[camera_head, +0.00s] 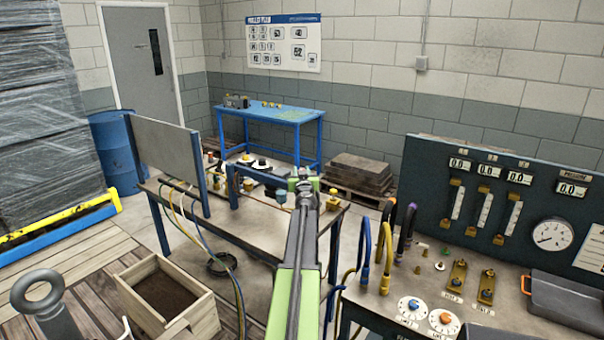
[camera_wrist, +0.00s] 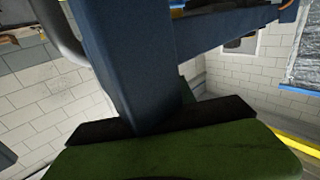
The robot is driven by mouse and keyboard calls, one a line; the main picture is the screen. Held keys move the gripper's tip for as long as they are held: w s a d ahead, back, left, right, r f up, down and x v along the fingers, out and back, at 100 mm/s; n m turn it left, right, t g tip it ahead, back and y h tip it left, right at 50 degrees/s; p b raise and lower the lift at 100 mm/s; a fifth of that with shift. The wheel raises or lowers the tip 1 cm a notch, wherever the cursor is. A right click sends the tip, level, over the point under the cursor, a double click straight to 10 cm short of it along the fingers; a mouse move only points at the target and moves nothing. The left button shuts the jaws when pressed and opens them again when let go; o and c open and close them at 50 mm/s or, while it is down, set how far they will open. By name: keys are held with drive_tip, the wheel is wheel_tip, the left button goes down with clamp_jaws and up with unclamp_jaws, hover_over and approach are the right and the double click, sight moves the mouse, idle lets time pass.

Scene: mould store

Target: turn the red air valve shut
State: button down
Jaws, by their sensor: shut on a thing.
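My gripper (camera_head: 304,182) is at the end of my green arm, over the right part of the middle bench, by the end of a blue bar (camera_head: 262,178). In the wrist view, a blue bar (camera_wrist: 128,65) runs down between the dark jaw pads above my green gripper body. The jaws look shut on this bar. I cannot make out a red air valve for sure in either view. A small reddish part (camera_head: 210,153) shows behind the blue post, too small to identify.
The middle bench (camera_head: 262,232) carries an upright grey panel (camera_head: 165,150) at its left. The right bench holds a gauge panel (camera_head: 480,200), hoses and two dials (camera_head: 443,320). A wooden crate (camera_head: 165,300) stands front left. A blue table (camera_head: 270,113) is at the back.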

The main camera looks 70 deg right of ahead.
drive_tip(key=m+g, duration=0.1)
drive_tip(key=m+g+h, duration=0.1)
drive_tip(key=g, duration=0.1)
drive_tip(key=m+g, duration=0.1)
drive_tip(key=g, duration=0.1)
drive_tip(key=shift+w+d+m, duration=0.1)
drive_tip(key=shift+w+m, duration=0.2)
drive_tip(key=shift+m, duration=0.1)
drive_tip(key=m+g, duration=0.3)
drive_tip(key=g, duration=0.3)
drive_tip(key=shift+d, duration=0.1)
drive_tip(key=m+g+y, duration=0.1)
drive_tip(key=m+g, duration=0.1)
drive_tip(key=g, duration=0.1)
drive_tip(key=m+g+y, duration=0.1)
drive_tip(key=m+g, duration=0.1)
drive_tip(key=g, duration=0.1)
drive_tip(key=shift+m+y, duration=0.4)
drive_tip(key=shift+s+m+g+y, duration=0.1)
drive_tip(key=shift+m+g+y, duration=0.5)
drive_tip(key=shift+g, duration=0.3)
drive_tip(key=c, duration=1.1)
unclamp_jaws()
drive_tip(key=shift+s, duration=0.1)
drive_tip(key=shift+o, duration=0.3)
